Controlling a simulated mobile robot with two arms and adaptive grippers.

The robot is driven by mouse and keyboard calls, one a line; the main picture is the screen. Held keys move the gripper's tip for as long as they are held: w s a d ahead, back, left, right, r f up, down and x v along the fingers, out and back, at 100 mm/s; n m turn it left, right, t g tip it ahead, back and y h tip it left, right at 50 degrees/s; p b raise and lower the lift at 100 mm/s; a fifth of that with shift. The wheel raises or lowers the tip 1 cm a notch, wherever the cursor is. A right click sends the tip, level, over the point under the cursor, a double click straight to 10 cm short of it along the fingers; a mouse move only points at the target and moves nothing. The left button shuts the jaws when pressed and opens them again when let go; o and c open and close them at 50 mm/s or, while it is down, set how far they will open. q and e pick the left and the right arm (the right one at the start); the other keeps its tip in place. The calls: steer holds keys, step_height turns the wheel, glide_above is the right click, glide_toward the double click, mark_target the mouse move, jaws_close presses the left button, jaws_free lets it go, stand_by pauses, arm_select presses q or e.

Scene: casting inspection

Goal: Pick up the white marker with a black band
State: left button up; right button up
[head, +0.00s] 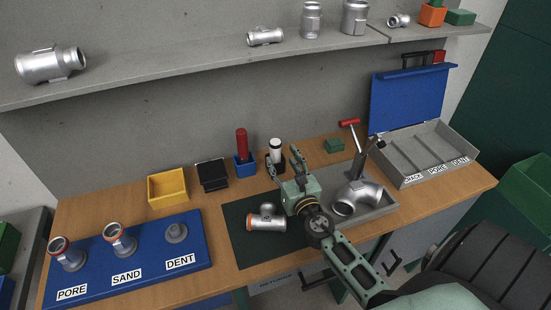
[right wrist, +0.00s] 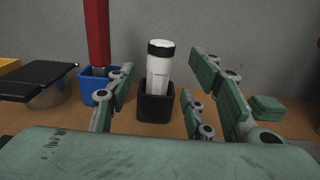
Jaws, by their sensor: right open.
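The white marker with a black band (right wrist: 159,65) stands upright in a small black holder (right wrist: 157,103), its black band near the top. In the head view the marker (head: 275,149) is at the back of the table. My right gripper (head: 286,166) is just in front of it, and its fingers hide part of the holder. In the right wrist view my right gripper (right wrist: 158,83) is open, with the marker centred between its fingers, beyond the palm. Whether any finger touches it cannot be told. My left gripper is not in view.
A red marker (right wrist: 98,32) stands in a blue holder (right wrist: 92,84) left of the white one. A green block (head: 334,146) lies right. A metal casting (head: 267,219) lies on the dark mat (head: 241,251).

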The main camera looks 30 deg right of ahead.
mark_target(277, 152)
steer(key=x, duration=0.2)
steer(key=shift+w+r, duration=0.15)
steer(key=shift+w, duration=0.2)
steer(key=x, duration=0.3)
steer(key=shift+w+d, duration=0.1)
steer(key=shift+w, duration=0.3)
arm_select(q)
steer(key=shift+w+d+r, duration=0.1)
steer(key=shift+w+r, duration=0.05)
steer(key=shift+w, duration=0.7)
arm_select(e)
jaws_close()
